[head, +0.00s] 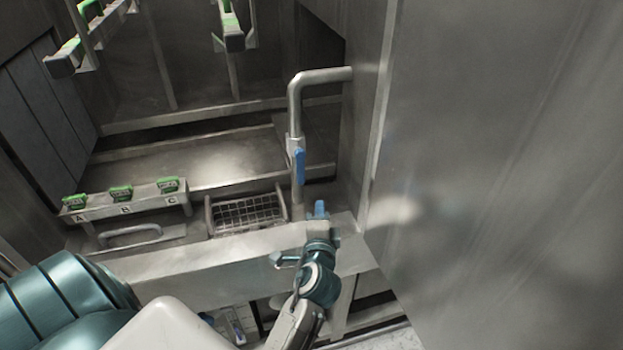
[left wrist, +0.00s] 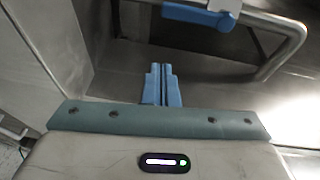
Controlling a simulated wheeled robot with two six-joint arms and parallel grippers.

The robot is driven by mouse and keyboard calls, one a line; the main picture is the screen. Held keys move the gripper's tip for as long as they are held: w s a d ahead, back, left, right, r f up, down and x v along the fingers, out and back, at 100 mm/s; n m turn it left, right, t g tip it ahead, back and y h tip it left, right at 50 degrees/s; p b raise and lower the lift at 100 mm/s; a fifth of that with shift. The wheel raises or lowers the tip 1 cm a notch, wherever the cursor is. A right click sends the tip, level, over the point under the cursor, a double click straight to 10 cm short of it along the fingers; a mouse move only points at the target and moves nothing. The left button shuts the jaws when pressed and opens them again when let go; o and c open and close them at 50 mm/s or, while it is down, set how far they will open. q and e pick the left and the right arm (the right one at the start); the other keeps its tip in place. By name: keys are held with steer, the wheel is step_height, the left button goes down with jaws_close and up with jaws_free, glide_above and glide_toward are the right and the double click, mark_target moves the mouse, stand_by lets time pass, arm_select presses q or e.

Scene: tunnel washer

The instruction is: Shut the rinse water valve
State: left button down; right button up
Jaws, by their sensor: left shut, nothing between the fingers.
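The rinse water valve has a blue lever (head: 300,167) on a grey metal pipe (head: 294,110). The lever lies along the upright stretch of the pipe. In the left wrist view the lever (left wrist: 200,16) crosses the top of the picture, in line with the pipe (left wrist: 275,22). My left gripper (head: 319,208) is below and slightly right of the lever in the head view, apart from it. In the left wrist view its blue fingers (left wrist: 161,84) are together and empty, pointing toward the pipe side. My right gripper is not in view.
A metal ledge (head: 220,255) runs in front of the pipe. A wire basket (head: 247,214) and a rack with green-topped items labelled A, B and C (head: 122,205) stand to the left. A large steel panel (head: 490,170) closes off the right side.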

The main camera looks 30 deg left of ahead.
mark_target(301, 168)
arm_select(q)
steer(key=w+a+r+m+p, duration=0.1)
steer(key=w+a+p, duration=0.5)
steer(key=a, duration=0.1)
steer(key=shift+w+r+t, duration=0.25)
steer(key=shift+r+t, duration=0.1)
steer(key=shift+t, duration=0.05)
steer(key=shift+w, duration=0.1)
